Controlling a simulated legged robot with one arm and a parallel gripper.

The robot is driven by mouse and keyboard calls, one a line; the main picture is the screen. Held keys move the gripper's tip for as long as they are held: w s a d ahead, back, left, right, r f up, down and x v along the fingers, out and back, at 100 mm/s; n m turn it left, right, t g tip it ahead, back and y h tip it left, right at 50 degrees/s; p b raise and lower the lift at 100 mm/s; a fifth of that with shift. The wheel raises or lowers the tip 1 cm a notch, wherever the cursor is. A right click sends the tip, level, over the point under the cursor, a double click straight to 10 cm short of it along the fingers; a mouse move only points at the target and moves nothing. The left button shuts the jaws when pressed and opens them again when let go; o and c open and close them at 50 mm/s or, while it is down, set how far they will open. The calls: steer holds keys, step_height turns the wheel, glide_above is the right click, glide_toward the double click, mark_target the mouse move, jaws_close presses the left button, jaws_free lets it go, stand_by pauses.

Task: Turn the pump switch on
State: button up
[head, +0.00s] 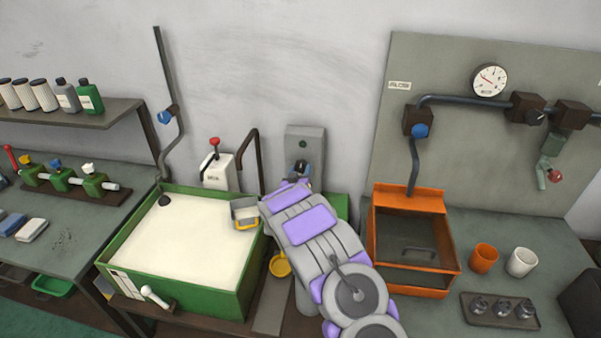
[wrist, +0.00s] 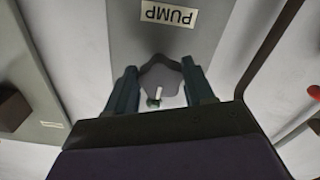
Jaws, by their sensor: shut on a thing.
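The pump switch (wrist: 160,75) is a dark grey rounded knob in the wrist view, with a white mark and a small green spot near it. It sits on a grey panel (wrist: 128,30) below an upside-down PUMP label (wrist: 170,14). My gripper (wrist: 160,84) has one finger on each side of the knob and is shut on it. In the head view the grey pump box (head: 305,132) stands against the wall, and my gripper (head: 301,172) is at its front. My arm hides its lower part and the switch there.
A green tank (head: 190,315) of pale liquid stands at left, with a white box with a red-knobbed lever (head: 216,168) behind it. An orange bin (head: 408,198) and a gauge board (head: 450,75) are at right. An orange cup (head: 483,259) and a white cup (head: 521,262) stand nearby.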

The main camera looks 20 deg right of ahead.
steer(key=m, duration=0.4)
steer(key=shift+a, duration=0.15)
steer(key=m, duration=0.2)
steer(key=m+b, duration=0.1)
steer(key=m, duration=0.1)
steer(key=shift+w+a+f+m, duration=0.1)
steer(key=shift+w+m, duration=0.05)
steer(key=shift+m, duration=0.25)
steer(key=m+b, duration=0.3)
steer(key=shift+f+m, duration=0.1)
steer(key=shift+m, duration=0.3)
steer(key=m+b, duration=0.3)
steer(key=shift+a+m+b, duration=0.1)
steer(key=shift+m+b, duration=0.75)
steer(key=shift+m, duration=0.05)
steer(key=shift+r, duration=0.2)
steer(key=o, duration=1.1)
steer(key=shift+r, duration=0.1)
steer(key=shift+c, duration=0.2)
